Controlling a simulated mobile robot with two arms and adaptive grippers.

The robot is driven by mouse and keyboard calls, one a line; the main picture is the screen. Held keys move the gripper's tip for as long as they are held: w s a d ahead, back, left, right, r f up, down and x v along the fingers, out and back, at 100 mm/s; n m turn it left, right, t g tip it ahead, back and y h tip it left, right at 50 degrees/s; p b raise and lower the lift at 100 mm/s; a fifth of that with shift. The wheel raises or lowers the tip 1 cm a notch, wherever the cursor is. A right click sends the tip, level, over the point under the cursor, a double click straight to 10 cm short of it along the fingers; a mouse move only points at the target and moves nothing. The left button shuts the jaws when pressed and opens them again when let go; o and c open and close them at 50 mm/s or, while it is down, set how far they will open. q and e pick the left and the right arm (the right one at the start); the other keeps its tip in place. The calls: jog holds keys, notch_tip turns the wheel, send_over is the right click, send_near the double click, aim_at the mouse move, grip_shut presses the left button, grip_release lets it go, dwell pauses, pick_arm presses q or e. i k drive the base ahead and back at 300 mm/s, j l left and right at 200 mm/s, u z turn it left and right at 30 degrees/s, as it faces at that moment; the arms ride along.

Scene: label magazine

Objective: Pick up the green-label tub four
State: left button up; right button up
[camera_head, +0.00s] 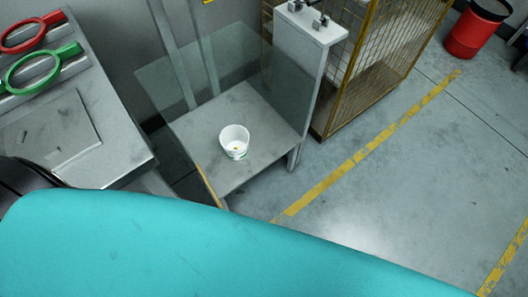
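A small white tub (234,141) with a bit of green on its lower front stands upright on a low grey metal shelf (248,108). It is open at the top, and a small yellowish spot shows on it. No number can be read on it. Neither of my grippers shows in the head view. A large teal surface fills the bottom of the picture and hides what lies below it.
A clear panel (160,75) stands at the shelf's left and back. A grey bench (110,150) at left bears red (30,32) and green (40,70) ring-shaped handles. A yellow mesh cage (385,50) and a red bin (470,35) stand beyond. Floor at right is clear.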

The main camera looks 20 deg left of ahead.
aim_at(234, 139)
jog(key=k+l, duration=0.1)
jog(key=l, duration=0.55)
jog(key=l+u, duration=0.15)
jog(key=u, duration=0.25)
jog(key=l+u, duration=0.2)
jog(key=u, duration=0.15)
jog(key=l+u, duration=0.15)
jog(key=u, duration=0.25)
jog(key=l+u, duration=0.15)
jog(key=u, duration=0.2)
jog(key=l+u, duration=0.25)
jog(key=u, duration=0.2)
jog(key=l+u, duration=0.25)
jog(key=u, duration=0.25)
jog(key=l+u, duration=0.25)
jog(key=u, duration=0.2)
jog(key=i+l, duration=0.1)
jog(key=l, duration=0.25)
jog(key=l+z, duration=0.1)
jog(key=l, duration=0.25)
jog(key=i+l, duration=0.15)
jog(key=l, duration=0.15)
jog(key=i+l+z, duration=0.1)
jog(key=l+z, duration=0.15)
jog(key=z, duration=0.15)
